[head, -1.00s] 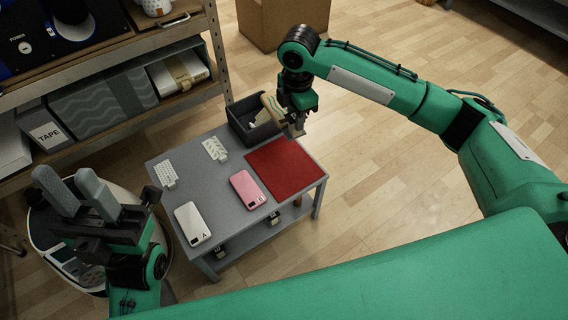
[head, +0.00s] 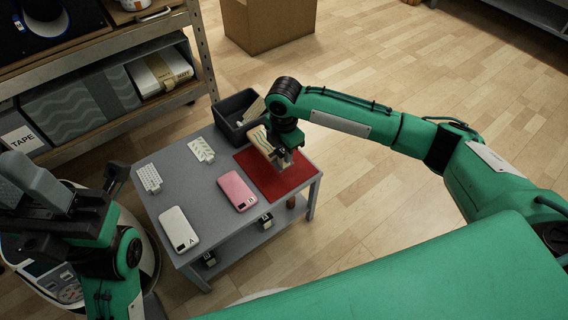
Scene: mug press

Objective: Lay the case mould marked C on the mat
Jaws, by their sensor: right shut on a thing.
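My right gripper (head: 283,158) is shut on a beige case mould with coloured wavy stripes (head: 259,143). The mould is tilted and is over the far left part of the red mat (head: 285,184). Whether it touches the mat cannot be told, and no letter on it is readable. A white mould marked A (head: 176,226) and a pink mould marked B (head: 236,189) lie on the grey table to the left of the mat. My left gripper (head: 22,178) is open and empty at the left edge, away from the table.
A dark open bin (head: 232,128) stands at the table's far edge, close behind the held mould. Two small pale patterned pieces (head: 149,178), (head: 201,150) lie on the grey table (head: 194,181). A shelf unit (head: 115,128) stands behind on the left. The mat's near part is bare.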

